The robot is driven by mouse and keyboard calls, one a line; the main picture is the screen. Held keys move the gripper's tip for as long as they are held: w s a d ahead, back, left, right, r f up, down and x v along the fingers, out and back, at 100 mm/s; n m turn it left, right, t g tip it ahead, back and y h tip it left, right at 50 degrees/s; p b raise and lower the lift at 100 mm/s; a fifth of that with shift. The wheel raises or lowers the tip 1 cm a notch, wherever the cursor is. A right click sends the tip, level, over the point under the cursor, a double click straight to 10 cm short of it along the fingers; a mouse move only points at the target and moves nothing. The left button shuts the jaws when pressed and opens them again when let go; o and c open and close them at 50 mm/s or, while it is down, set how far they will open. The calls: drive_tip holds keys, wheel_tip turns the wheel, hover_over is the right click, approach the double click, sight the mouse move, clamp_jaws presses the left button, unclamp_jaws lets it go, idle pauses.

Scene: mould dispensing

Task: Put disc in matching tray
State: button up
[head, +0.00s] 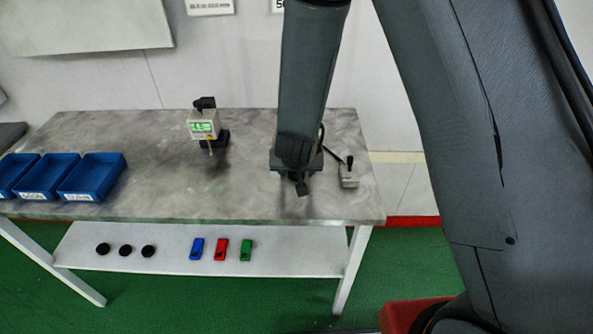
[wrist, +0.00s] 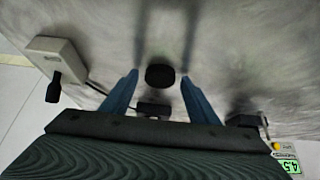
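In the wrist view a black disc (wrist: 160,75) shows between the two blue fingers of my gripper (wrist: 160,84), with a gap on each side. The gripper is open. In the head view my gripper (head: 301,184) points down over the right part of the table, and the disc there cannot be told apart from it. Three blue trays (head: 68,191) with white labels stand at the table's left end; the label text is too small to read. Three black discs (head: 125,250) lie on the lower shelf.
A gauge with a green display (head: 201,127) stands mid-table; its display also shows in the wrist view (wrist: 289,166). A pale box with a black lever (head: 348,174) sits right of my gripper. Red, blue and green pieces (head: 220,249) lie on the shelf. The table (head: 150,150) between trays and gauge is clear.

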drive_tip(key=shift+o, duration=0.3)
drive_tip(key=shift+r, duration=0.1)
drive_tip(key=v, duration=0.7)
drive_tip(key=shift+s+r, duration=0.2)
drive_tip(key=shift+r, duration=0.05)
drive_tip(key=s+d+r+g+b, duration=0.3)
drive_tip(key=s+d+r+g, duration=0.1)
drive_tip(key=s+d, duration=0.9)
drive_tip(key=d+g, duration=0.1)
drive_tip(key=d, duration=0.3)
drive_tip(key=shift+s+r+n+b, duration=0.15)
drive_tip(key=shift+s+n+b, duration=0.15)
drive_tip(key=shift+b, duration=0.1)
drive_tip(key=shift+a, duration=0.1)
